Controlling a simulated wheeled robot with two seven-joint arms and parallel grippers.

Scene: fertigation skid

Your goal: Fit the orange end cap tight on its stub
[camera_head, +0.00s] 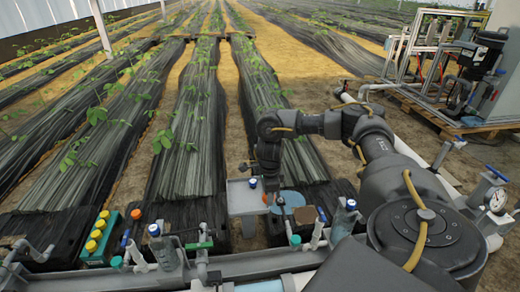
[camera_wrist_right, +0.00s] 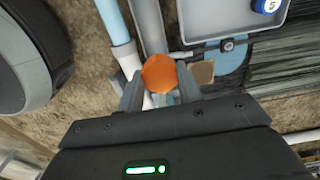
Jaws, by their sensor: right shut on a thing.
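The orange end cap (camera_wrist_right: 159,73) is held between the two fingers of my right gripper (camera_wrist_right: 159,88) in the right wrist view. Its round face shows, and the fingers sit on either side of it. In the head view my right gripper (camera_head: 266,194) points down beside a grey tray, with only a small patch of orange showing at it. A grey pipe (camera_wrist_right: 149,28) runs behind the cap in the wrist view. I cannot tell which pipe end is the cap's stub, or whether the cap touches one. Another orange round piece (camera_head: 136,214) stands at the left. My left gripper is not in view.
A grey tray (camera_head: 240,207) holds a blue-capped container (camera_head: 253,183). A green rack (camera_head: 92,252) with several yellow caps stands at left. Clear bottles (camera_head: 164,252) and pipes crowd the near rail. A pressure gauge (camera_head: 497,201) is at right. Planted rows lie beyond.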

